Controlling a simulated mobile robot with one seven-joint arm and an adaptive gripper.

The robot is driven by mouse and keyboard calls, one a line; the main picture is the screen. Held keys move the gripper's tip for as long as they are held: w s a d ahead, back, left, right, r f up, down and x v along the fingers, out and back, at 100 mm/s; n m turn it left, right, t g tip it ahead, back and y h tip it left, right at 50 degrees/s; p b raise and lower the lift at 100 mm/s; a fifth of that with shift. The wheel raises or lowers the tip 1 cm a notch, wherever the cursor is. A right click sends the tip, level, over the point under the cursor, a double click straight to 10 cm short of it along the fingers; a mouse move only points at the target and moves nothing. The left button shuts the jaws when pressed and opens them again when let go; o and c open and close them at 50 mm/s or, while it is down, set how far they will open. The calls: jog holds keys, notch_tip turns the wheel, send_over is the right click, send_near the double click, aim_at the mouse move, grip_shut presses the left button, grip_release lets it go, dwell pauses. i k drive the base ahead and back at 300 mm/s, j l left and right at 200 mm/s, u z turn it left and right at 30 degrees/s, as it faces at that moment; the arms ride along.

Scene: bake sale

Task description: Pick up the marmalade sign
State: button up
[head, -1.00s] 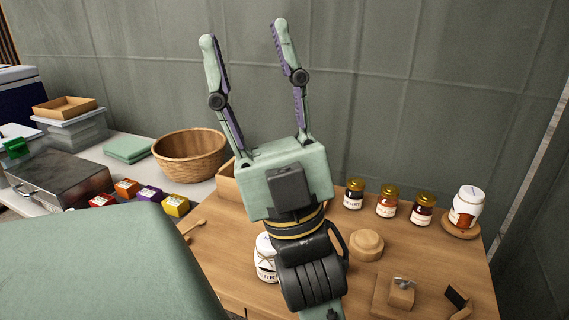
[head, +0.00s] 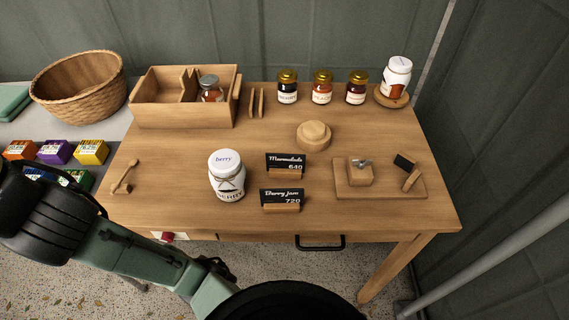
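The marmalade sign (head: 287,163) is a small black card reading "Marmalade 640" in a wooden base. It stands upright near the middle of the wooden table (head: 200,160). A similar black sign (head: 283,198) reading "Berry jam 720" stands just in front of it, closer to the table's front edge. My gripper is not in view now; only dark and green links of my arm show at the lower left, away from both signs.
A white berry jar (head: 227,177) stands left of the signs. A round wooden piece (head: 313,136) is behind them, and a wooden board (head: 348,190) with small parts is to the right. Several jars, a wooden box (head: 184,115) and a basket (head: 80,88) line the back.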

aim_at(279, 165)
jog(key=k+l+u, duration=0.6)
jog(key=k+u, duration=0.15)
jog(key=k+l+u, duration=0.1)
jog(key=k+u, duration=0.3)
jog(key=i+l, duration=0.35)
